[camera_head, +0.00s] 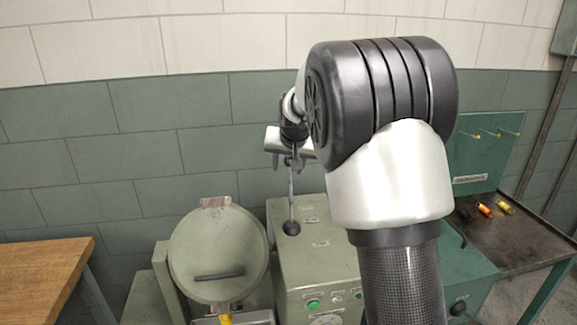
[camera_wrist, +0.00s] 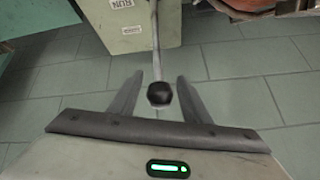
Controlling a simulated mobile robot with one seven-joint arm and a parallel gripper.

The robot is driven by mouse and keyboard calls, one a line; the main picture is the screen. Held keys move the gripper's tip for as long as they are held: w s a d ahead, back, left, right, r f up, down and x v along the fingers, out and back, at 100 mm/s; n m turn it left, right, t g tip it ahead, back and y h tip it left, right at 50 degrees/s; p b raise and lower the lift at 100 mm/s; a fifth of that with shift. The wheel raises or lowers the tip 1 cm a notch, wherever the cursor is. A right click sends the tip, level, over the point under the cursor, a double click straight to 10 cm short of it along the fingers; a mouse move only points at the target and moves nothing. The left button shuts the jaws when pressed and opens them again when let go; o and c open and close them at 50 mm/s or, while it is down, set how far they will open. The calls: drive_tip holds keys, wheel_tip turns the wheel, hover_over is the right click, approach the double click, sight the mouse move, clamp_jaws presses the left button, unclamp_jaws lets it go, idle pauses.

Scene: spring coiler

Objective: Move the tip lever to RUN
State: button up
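The tip lever is a thin metal rod (camera_head: 291,190) rising from a black boot (camera_head: 291,228) on top of the green machine cabinet (camera_head: 325,268). In the wrist view its black ball knob (camera_wrist: 159,93) sits between the two fingers of my gripper (camera_wrist: 157,84), with a gap on each side. My gripper (camera_head: 293,162) is open at the rod's upper end in the head view, where the knob is hard to make out. A RUN label (camera_wrist: 122,3) shows on the cabinet top in the wrist view, with a second label below it.
A round green cover (camera_head: 218,255) with a dark handle stands left of the cabinet. A wooden bench (camera_head: 40,275) is at far left. A dark metal table (camera_head: 525,238) with small coloured items is at right. My arm hides part of the cabinet.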

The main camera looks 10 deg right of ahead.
drive_tip(key=v, duration=1.7)
drive_tip(key=shift+r+p, duration=0.15)
drive_tip(key=shift+p, duration=0.2)
drive_tip(key=shift+s, duration=0.15)
drive_tip(key=s+r+n+p, duration=0.1)
drive_tip(key=s+r+p, duration=0.15)
drive_tip(key=s, duration=0.65)
drive_tip(key=s+r+n+p, duration=0.1)
drive_tip(key=s+p, duration=0.3)
drive_tip(key=s, duration=0.5)
drive_tip(key=s+f+n+g+p, duration=0.1)
drive_tip(key=s+f, duration=0.3)
drive_tip(key=s, duration=0.9)
drive_tip(key=shift+a+f+g+p, duration=0.15)
drive_tip(key=shift+f+g+p, duration=0.2)
drive_tip(key=shift+p, duration=0.5)
drive_tip(key=shift+a+r, duration=0.1)
drive_tip(key=shift+a, duration=0.05)
